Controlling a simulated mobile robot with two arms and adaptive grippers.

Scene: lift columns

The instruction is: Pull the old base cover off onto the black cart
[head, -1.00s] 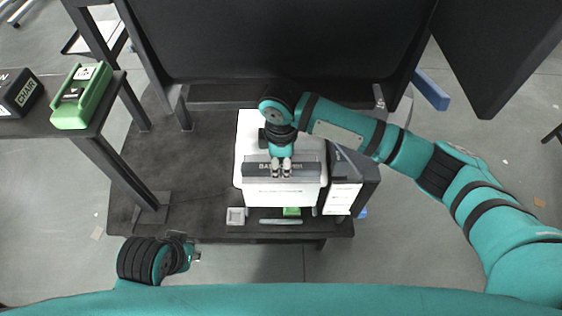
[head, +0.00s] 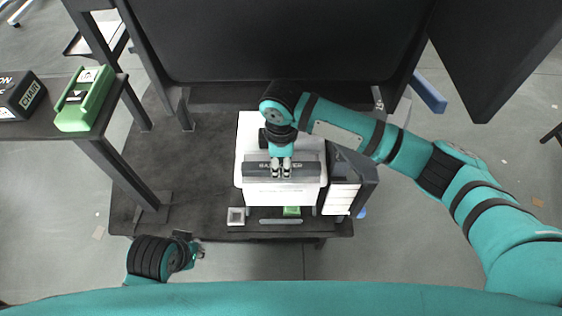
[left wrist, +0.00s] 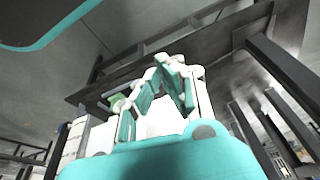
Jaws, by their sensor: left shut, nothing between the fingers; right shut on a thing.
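A dark grey bar-shaped cover (head: 308,170) with partly hidden lettering lies across the front of a white unit (head: 263,194). My right gripper (head: 281,174) comes down from above and is shut on this cover near its middle. The fingers hide part of the lettering. My left gripper (head: 201,252) is shut and empty, low at the left and in front of the dark surface's near edge, apart from the cover. Its closed fingers (left wrist: 170,72) also show in the left wrist view. I cannot tell for sure which dark surface is the black cart.
The white unit stands on a wide dark surface (head: 150,165) with clear room at its left. A dark open box with white parts (head: 341,199) is at its right. A small grey block (head: 236,216) lies in front.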

